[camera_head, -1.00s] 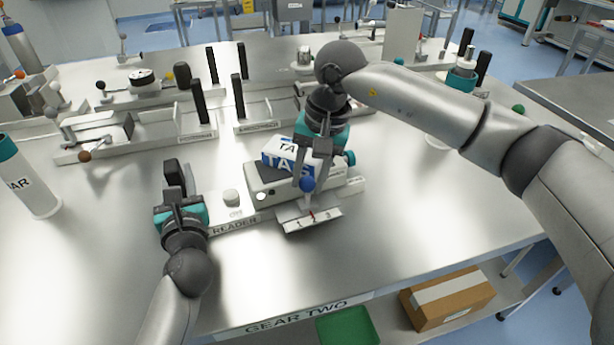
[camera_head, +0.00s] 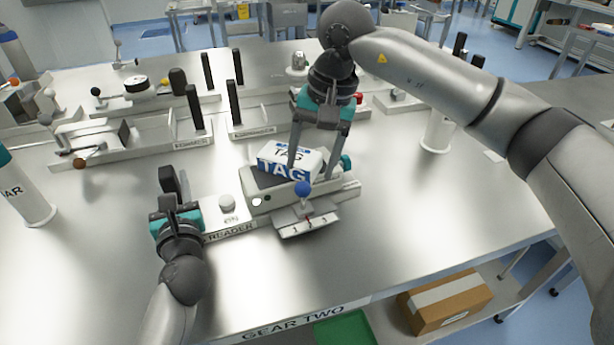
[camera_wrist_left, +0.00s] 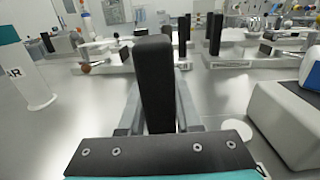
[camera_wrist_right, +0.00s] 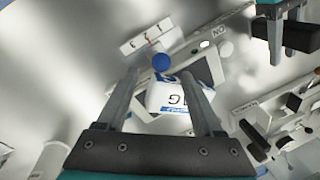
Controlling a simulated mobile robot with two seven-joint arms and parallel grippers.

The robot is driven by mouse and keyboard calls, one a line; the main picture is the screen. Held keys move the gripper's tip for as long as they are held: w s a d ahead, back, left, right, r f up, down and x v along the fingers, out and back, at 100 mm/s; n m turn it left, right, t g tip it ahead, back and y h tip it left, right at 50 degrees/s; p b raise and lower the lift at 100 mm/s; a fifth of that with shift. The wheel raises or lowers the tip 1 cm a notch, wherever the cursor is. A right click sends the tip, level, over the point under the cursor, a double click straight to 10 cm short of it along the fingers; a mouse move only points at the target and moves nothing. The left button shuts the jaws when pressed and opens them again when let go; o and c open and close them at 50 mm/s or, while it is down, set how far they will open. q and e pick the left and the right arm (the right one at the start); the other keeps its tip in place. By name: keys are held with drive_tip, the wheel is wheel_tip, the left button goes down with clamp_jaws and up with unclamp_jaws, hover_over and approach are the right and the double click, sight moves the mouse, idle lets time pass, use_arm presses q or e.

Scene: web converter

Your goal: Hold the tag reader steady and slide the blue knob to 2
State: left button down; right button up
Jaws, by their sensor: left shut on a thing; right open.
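The tag reader (camera_head: 260,202) is a grey box on a base marked READER, with a blue and white TAG block (camera_head: 290,160) on top. The blue knob (camera_head: 303,188) stands at its front above a plate marked 1 and 3 (camera_head: 308,222); a red mark lies between those numbers. My left gripper (camera_head: 172,195) is shut on the reader's upright black handle (camera_wrist_left: 155,80). My right gripper (camera_head: 310,172) is open above the reader, apart from the knob. In the right wrist view, the blue knob (camera_wrist_right: 161,62) shows just beyond its fingertips.
A white round button (camera_head: 227,202) sits on the base between handle and box. Rail fixtures with black posts (camera_head: 195,107) stand behind. A white cylinder (camera_head: 437,132) stands at right, another (camera_head: 28,205) at far left. The table front is clear.

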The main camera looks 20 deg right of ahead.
use_arm(q)
drive_tip(key=shift+s+f, duration=0.15)
drive_tip(key=shift+f, duration=0.5)
use_arm(e)
wheel_tip(320, 180, up, 6)
drive_tip(key=d, duration=0.1)
drive_tip(key=shift+s+r, duration=0.2)
drive_tip(key=shift+s, duration=0.15)
use_arm(q)
drive_tip(key=shift+r+p, duration=0.35)
drive_tip(key=shift+p, duration=0.1)
use_arm(e)
drive_tip(key=shift+d+r, duration=0.1)
drive_tip(key=shift+r, duration=0.3)
use_arm(q)
drive_tip(key=c, duration=0.9)
unclamp_jaws()
drive_tip(key=shift+c, duration=0.2)
drive_tip(key=o, duration=0.4)
drive_tip(key=shift+r, duration=0.25)
drive_tip(key=s, duration=0.7)
drive_tip(key=s+d, duration=0.1)
drive_tip(key=s, duration=0.3)
drive_tip(key=shift+s+d, duration=0.1)
drive_tip(key=shift+s, duration=0.25)
